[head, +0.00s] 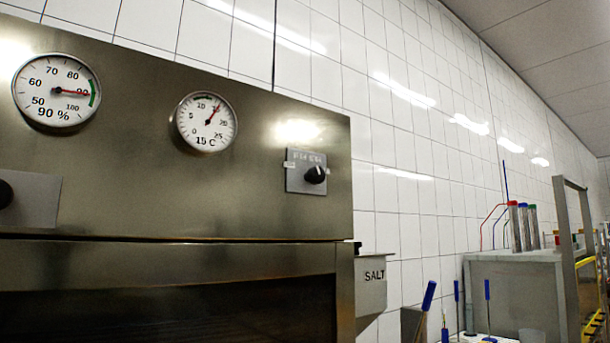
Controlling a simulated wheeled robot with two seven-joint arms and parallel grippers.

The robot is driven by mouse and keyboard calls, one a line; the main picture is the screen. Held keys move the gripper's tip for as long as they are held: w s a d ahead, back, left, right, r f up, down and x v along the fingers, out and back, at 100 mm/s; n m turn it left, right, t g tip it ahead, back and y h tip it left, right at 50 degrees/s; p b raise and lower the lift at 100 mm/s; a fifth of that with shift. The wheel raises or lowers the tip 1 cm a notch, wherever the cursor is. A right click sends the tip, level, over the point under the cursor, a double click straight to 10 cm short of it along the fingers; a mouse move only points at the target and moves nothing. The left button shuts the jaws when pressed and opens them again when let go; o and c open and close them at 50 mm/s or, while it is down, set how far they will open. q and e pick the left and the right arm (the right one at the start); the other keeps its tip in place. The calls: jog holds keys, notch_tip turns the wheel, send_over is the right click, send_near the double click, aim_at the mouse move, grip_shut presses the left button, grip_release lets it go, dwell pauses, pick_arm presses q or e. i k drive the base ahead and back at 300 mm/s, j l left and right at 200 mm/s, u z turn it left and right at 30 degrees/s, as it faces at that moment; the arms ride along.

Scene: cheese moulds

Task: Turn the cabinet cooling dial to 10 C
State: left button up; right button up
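The cabinet's steel front panel (260,200) fills the left of the head view. A black dial knob (315,175) sits on a small grey plate (300,183) at the panel's right; the plate's markings are too small to read. A round temperature gauge (205,122) to its left carries the label 15 C, and its red needle points up and right, near the 15 mark. A second black knob (4,194) on a plate is cut off at the left edge. Neither of my grippers is in view.
A humidity gauge (56,92) labelled 90 % is at the upper left. A SALT box (372,283) hangs right of the cabinet. Blue-handled tools (429,296) stand beyond it, before a grey unit (515,285). The space before the panel looks clear.

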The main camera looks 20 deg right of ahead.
aim_at(315, 174)
jog(key=l+u, duration=0.1)
jog(key=u, duration=0.35)
jog(key=l+u, duration=0.25)
jog(key=l, duration=0.15)
jog(key=l+u, duration=0.3)
jog(key=l, duration=0.15)
jog(key=k+l+u, duration=0.1)
jog(key=l, duration=0.4)
jog(key=k+l, duration=0.1)
jog(key=l, duration=0.35)
jog(key=k+l+u, duration=0.15)
jog(key=l, duration=0.8)
jog(key=k+l, duration=0.1)
jog(key=l, duration=0.3)
jog(key=k+l, duration=0.1)
jog(key=l, duration=0.3)
jog(key=k+l+u, duration=0.1)
jog(key=l, duration=0.3)
